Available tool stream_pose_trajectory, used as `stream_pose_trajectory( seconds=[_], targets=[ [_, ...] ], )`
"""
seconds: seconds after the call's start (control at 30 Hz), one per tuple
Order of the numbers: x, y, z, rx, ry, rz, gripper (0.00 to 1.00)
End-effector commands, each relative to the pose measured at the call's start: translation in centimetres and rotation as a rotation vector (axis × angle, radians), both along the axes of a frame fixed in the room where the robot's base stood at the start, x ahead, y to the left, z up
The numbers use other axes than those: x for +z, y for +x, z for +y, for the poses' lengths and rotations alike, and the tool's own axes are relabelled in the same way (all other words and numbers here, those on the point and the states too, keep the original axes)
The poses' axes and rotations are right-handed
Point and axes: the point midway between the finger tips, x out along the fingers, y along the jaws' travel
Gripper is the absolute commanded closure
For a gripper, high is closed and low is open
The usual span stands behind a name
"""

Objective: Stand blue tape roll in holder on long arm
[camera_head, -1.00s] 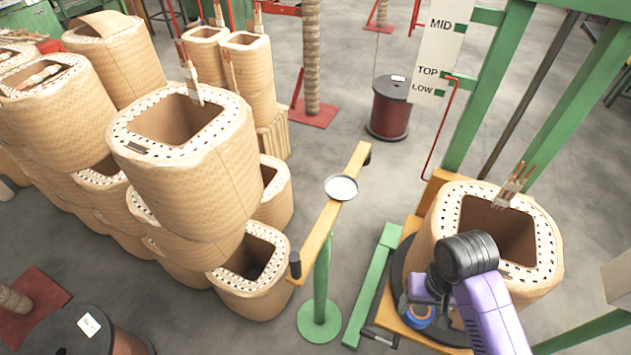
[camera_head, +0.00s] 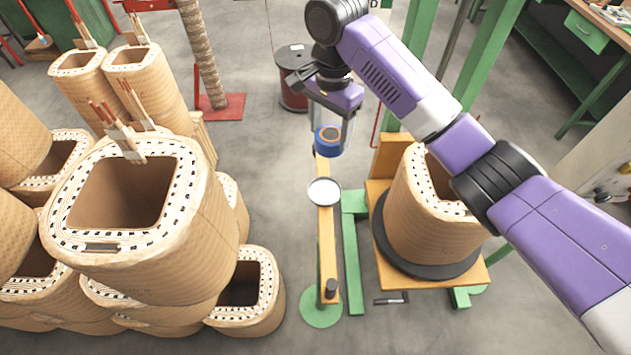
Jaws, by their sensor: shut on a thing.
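The blue tape roll (camera_head: 325,149) has a brown inner ring and hangs in my gripper (camera_head: 331,142). My gripper is shut on it, pointing down, above the far part of a yellow long arm (camera_head: 326,240). The long arm lies on a green stand. It carries a round, pale dish (camera_head: 324,191) with a dark rim and a short black cylinder (camera_head: 331,288) at its near end. The roll appears apart from the dish, just beyond it in the picture. The far end of the long arm is hidden behind the roll and gripper. I cannot tell which part is the holder.
A wrapped coil (camera_head: 415,225) stands on a black turntable at the right, partly behind my arm. Stacked coils (camera_head: 190,240) fill the left. A dark red spool (camera_head: 293,95) stands behind the gripper. Grey floor is clear between the left coils and the long arm.

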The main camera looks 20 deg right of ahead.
Motion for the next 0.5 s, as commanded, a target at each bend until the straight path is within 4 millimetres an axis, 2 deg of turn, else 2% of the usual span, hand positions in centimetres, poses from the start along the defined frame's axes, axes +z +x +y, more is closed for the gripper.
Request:
stream_pose_trajectory(
  seconds=[0.07,0.17,0.5],
  targets=[
    [0.5,0.2,0.4,-0.018,0.000,0.001,0.81],
    [-0.7,0.3,0.5,-0.028,0.003,0.004,0.81],
    [-9.3,0.2,0.6,-0.025,0.003,0.005,0.81]
  ],
)
